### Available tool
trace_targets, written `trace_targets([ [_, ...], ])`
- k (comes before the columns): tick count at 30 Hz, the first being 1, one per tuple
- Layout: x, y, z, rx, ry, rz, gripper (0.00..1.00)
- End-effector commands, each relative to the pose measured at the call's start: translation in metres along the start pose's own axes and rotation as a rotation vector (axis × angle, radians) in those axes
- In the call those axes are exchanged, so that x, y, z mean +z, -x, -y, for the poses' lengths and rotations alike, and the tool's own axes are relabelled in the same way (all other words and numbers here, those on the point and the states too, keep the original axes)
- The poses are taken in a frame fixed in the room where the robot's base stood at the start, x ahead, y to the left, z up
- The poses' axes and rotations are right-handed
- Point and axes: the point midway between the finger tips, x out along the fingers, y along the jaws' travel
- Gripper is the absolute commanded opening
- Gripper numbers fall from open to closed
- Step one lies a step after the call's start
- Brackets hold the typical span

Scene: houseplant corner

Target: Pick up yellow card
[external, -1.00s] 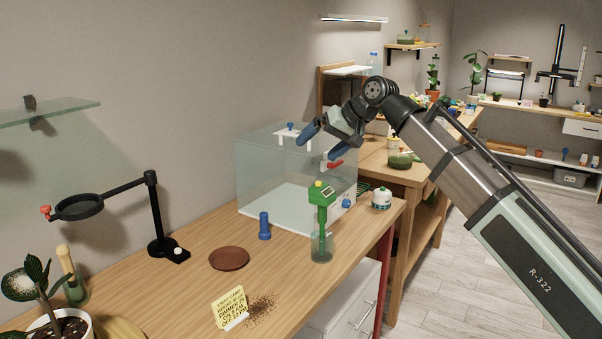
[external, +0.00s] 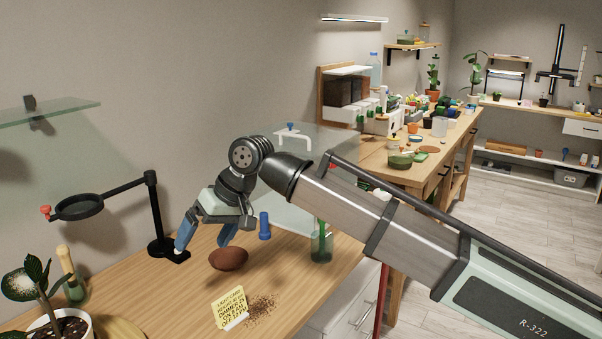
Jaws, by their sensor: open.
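The left finger is by the foot of the black magnifier stand.
Brown crumbs (external: 262,307) lie right of the card. A blue cylinder (external: 264,226) stands close to my gripper. A glass jar (external: 321,246), a clear tank partly behind my arm, the magnifier stand (external: 157,215) and a potted plant (external: 58,325) stand around. Bare table lies left of the card.

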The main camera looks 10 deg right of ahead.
Motion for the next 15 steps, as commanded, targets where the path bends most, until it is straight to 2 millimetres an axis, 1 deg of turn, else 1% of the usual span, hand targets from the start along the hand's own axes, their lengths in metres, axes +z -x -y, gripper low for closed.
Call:
trace_targets([
  [1, 0.003, -0.011, 0.009, 0.02, 0.02, 0.03, 1.0],
  [3, 0.009, -0.027, 0.014, 0.073, 0.048, 0.088, 1.0],
  [5, 0.011, -0.034, 0.008, 0.127, 0.063, 0.134, 1.0],
  [6, 0.011, -0.035, 0.001, 0.161, 0.069, 0.161, 1.0],
  [10, 0.015, -0.03, -0.014, 0.253, 0.09, 0.241, 1.0],
  [15, 0.029, -0.02, -0.03, 0.339, 0.112, 0.34, 1.0],
])
